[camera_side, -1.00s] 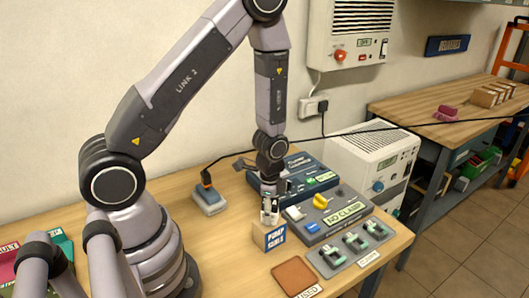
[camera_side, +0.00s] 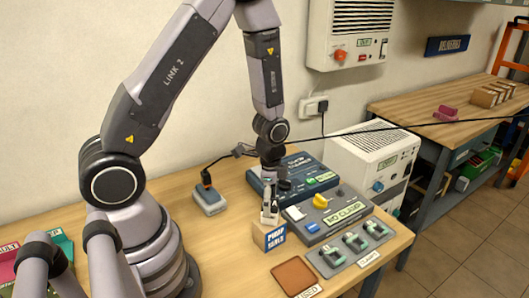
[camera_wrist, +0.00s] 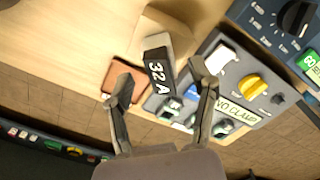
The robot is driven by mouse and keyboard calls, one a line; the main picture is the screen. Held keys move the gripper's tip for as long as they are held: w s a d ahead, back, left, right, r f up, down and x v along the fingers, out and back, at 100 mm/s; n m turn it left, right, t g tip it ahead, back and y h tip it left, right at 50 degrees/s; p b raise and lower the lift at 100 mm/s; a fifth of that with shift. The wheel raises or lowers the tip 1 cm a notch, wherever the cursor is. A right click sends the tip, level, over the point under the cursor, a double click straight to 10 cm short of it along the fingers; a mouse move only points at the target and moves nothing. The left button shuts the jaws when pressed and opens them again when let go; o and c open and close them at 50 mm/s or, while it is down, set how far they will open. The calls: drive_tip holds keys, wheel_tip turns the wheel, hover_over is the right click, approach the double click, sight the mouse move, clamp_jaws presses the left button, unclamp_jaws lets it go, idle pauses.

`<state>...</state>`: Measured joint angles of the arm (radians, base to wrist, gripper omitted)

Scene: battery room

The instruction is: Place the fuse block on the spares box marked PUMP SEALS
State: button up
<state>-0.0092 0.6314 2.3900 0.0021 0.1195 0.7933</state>
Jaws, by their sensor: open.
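The spares box marked PUMP SEALS (camera_side: 268,237) stands on the bench in the side view, its blue label facing the camera. The fuse block (camera_side: 269,217), pale with a dark face, sits on top of the box. In the wrist view the fuse block (camera_wrist: 159,72) shows a black face marked 32A. The box top (camera_wrist: 150,25) shows partly behind it. My gripper (camera_wrist: 163,90) is open, with one finger to each side of the block and visible gaps. In the side view my gripper (camera_side: 270,198) is just above the box; its fingertips are small there.
A grey unit marked NO CLAMP (camera_side: 335,213) with a yellow knob stands right of the box. A dark blue unit (camera_side: 300,178) is behind. A brown pad (camera_side: 295,277) and a switch panel (camera_side: 350,247) lie in front. Bare bench lies left of the box.

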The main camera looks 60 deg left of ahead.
wheel_tip(320, 180, up, 8)
drive_tip(key=shift+f, duration=0.1)
drive_tip(key=s+r+n+t, duration=0.3)
drive_tip(key=s+r+n, duration=0.1)
drive_tip(key=r, duration=0.9)
drive_tip(key=s+r+n+t, duration=0.2)
drive_tip(key=s+r+n, duration=0.3)
drive_tip(key=s+r, duration=0.3)
drive_tip(key=s, duration=0.3)
drive_tip(key=shift+d+r+t, duration=0.15)
drive_tip(key=shift+t, duration=0.15)
drive_tip(key=shift+w, duration=0.1)
